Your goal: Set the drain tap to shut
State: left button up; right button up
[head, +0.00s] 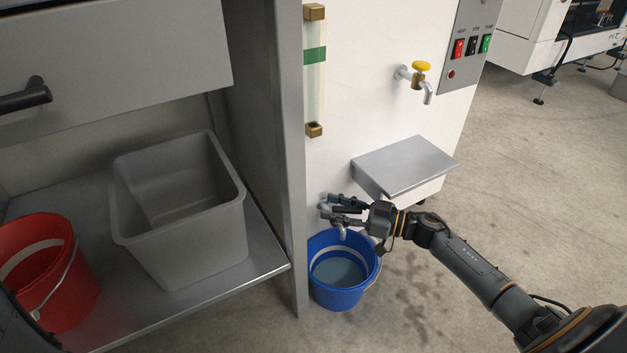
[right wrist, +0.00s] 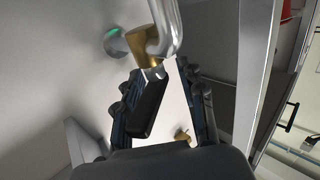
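The drain tap (head: 325,206) sits low on the white machine's front, above a blue bucket (head: 340,297) with water in it. In the right wrist view the tap shows a brass body (right wrist: 142,47), a grey curved spout (right wrist: 166,22) and a black lever (right wrist: 150,106). My right gripper (head: 331,209) is at the tap, its fingers apart on either side of the lever. In the right wrist view the open gripper (right wrist: 160,75) has the lever nearer its left finger; contact is unclear. Whether water runs from the spout is unclear. My left gripper is out of view.
An upper tap with a yellow handle (head: 421,67) and a metal shelf (head: 405,165) are above the arm. A metal bench (head: 262,262) at left holds a grey bin (head: 190,245) and a red bucket (head: 75,300). The floor at right is clear.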

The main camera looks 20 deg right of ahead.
jog(key=shift+s+a+m+t+h, duration=0.1)
jog(key=shift+s+m+t+h, duration=0.05)
jog(key=shift+m+t+h, duration=0.5)
jog(key=p+v, duration=0.6)
jog(key=v, duration=0.8)
jog(key=s+a+r+n+t+y+p, duration=0.1)
jog(key=a+r+y, duration=0.3)
jog(key=a+r, duration=0.7)
jog(key=s+a+r+n+t+y+p, duration=0.2)
jog(key=s+a+r+n+y+p, duration=0.1)
jog(key=a+r, duration=0.8)
jog(key=shift+s+r+n+y, duration=0.25)
jog(key=shift+r+n+y, duration=0.3)
jog(key=shift+r, duration=0.3)
